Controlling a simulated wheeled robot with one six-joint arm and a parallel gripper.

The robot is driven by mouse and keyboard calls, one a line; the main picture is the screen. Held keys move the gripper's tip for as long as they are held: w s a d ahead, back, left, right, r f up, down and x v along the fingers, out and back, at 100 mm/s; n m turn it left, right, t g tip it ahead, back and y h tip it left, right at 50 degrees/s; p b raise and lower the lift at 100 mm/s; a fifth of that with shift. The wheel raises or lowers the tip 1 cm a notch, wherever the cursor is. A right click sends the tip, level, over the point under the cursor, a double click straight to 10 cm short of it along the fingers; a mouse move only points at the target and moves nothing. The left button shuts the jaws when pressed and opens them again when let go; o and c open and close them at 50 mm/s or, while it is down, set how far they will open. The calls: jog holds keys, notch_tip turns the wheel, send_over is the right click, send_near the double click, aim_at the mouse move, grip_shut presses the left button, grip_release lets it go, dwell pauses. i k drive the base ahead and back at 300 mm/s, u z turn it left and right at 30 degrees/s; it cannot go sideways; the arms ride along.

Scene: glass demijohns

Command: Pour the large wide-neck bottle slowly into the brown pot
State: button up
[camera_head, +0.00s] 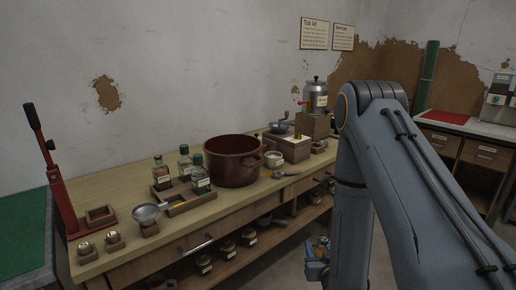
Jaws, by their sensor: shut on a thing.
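The brown pot (233,162) stands upright on the wooden bench, open at the top, with its inside dark. My gripper (317,268) is low in front of the bench, right of the pot and below the bench top, mostly hidden behind my arm. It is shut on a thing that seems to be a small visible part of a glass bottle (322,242). Its size, neck and contents cannot be made out. Three small labelled bottles stand left of the pot: one (161,173) at the left, a green-capped one (185,163) behind and another green-capped one (201,178) in front.
A metal bowl (146,213) and a wooden tray (188,203) lie in front of the bottles. A white cup (273,159) and a ladle (285,174) are right of the pot. A red lever press (59,185) stands at the left end. Jars (228,245) line the lower shelf.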

aim_at(232, 160)
jog(key=z, duration=0.4)
jog(key=k, duration=0.45)
jog(key=z, duration=0.65)
jog(key=i, duration=1.35)
jog(key=u, duration=1)
jog(key=i, duration=0.3)
jog(key=u, duration=0.35)
